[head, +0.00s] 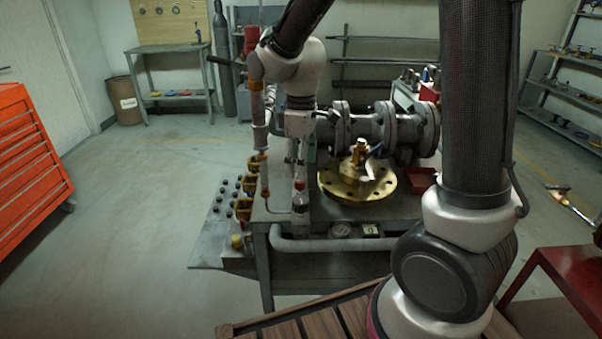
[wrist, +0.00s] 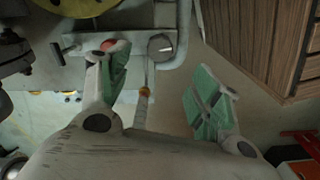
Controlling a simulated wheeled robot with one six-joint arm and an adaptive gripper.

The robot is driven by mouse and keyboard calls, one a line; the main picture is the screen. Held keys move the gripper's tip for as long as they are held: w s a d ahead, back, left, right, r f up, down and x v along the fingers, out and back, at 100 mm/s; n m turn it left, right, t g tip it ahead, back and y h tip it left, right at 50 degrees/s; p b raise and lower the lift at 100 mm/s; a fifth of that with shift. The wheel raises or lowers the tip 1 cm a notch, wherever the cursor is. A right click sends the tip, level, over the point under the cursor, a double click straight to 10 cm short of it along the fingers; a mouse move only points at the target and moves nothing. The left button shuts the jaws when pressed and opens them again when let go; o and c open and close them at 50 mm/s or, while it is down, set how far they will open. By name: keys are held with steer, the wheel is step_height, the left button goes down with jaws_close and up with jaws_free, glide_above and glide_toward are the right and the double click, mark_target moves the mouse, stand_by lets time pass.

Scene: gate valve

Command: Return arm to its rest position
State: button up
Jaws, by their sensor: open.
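My arm rises from its base at the lower right of the head view, and its forearm comes down from the top edge to the wrist. My gripper (head: 298,160) points down over the left part of the workbench (head: 290,262), left of the brass flange. In the wrist view my gripper (wrist: 163,85) shows two spread fingers with green pads and nothing between them. A grey flanged valve body (head: 370,127) lies across the bench behind the brass flange (head: 357,190), which has bolt holes and a stem on top. The exact gap from my fingertips to the bench is unclear.
A red tray (head: 420,180) sits right of the flange. A slatted wooden surface (head: 300,325) is in front of the bench.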

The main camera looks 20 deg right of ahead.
stand_by(0.4)
steer(key=s+d+r+m+t, duration=0.2)
steer(key=s+d+r+m, duration=0.3)
steer(key=s, duration=0.4)
steer(key=s+d+r+m+t, duration=0.2)
steer(key=s+d+r+m, duration=0.4)
steer(key=s+d+r, duration=0.2)
steer(key=shift+s+d, duration=0.9)
steer(key=shift+s, duration=0.05)
stand_by(2.6)
